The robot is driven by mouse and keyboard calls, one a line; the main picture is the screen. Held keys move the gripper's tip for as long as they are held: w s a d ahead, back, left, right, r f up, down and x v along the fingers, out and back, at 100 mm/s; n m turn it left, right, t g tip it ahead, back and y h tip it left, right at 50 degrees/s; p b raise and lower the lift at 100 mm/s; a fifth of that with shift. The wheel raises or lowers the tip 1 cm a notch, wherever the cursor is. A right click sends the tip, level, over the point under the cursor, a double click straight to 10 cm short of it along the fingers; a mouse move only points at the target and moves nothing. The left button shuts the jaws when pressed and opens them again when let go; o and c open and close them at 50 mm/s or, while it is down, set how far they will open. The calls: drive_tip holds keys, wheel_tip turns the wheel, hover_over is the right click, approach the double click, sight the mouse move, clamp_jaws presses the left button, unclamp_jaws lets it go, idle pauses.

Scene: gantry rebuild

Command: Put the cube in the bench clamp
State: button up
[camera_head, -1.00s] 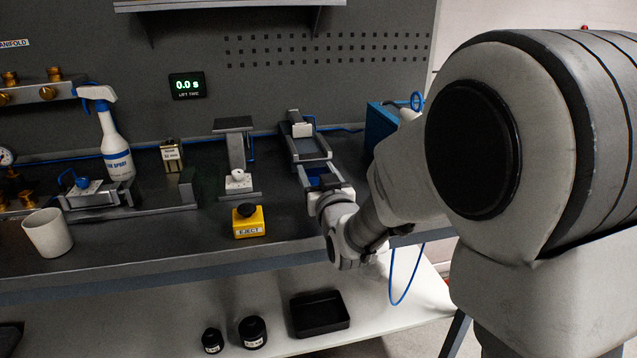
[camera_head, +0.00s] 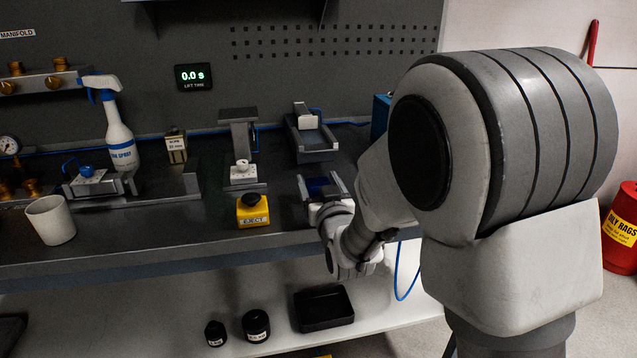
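My gripper (camera_head: 322,187) is at the right of the bench, near its front edge, its two fingers pointing toward the back wall. A dark blue thing (camera_head: 319,186) shows between the fingers. It may be the cube, but I cannot tell whether the fingers press on it. No other plain cube shows. A low vise-like fixture with a blue knob (camera_head: 87,171) and a long rail (camera_head: 155,199) is on the left of the bench; it looks like the bench clamp.
A yellow EJECT button (camera_head: 252,210) and a fixture with a white knob (camera_head: 242,173) lie between. A white cup (camera_head: 50,220), spray bottle (camera_head: 121,145) and labelled block (camera_head: 176,147) stand near the rail. A grey tray-like fixture (camera_head: 316,141) is behind my gripper.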

drive_tip(key=shift+o, duration=0.8)
drive_tip(key=shift+r, duration=0.1)
drive_tip(key=shift+s+r+p, duration=0.1)
drive_tip(key=shift+r+p, duration=0.05)
drive_tip(key=shift+p, duration=0.2)
drive_tip(key=v, duration=0.9)
drive_tip(key=shift+s+f, duration=0.1)
drive_tip(key=shift+f, duration=0.1)
drive_tip(key=b+v, duration=0.2)
drive_tip(key=b, duration=0.5)
drive_tip(key=shift+s+d, duration=0.15)
drive_tip(key=shift+s, duration=0.1)
drive_tip(key=shift+r+b, duration=0.1)
drive_tip(key=shift+b, duration=0.2)
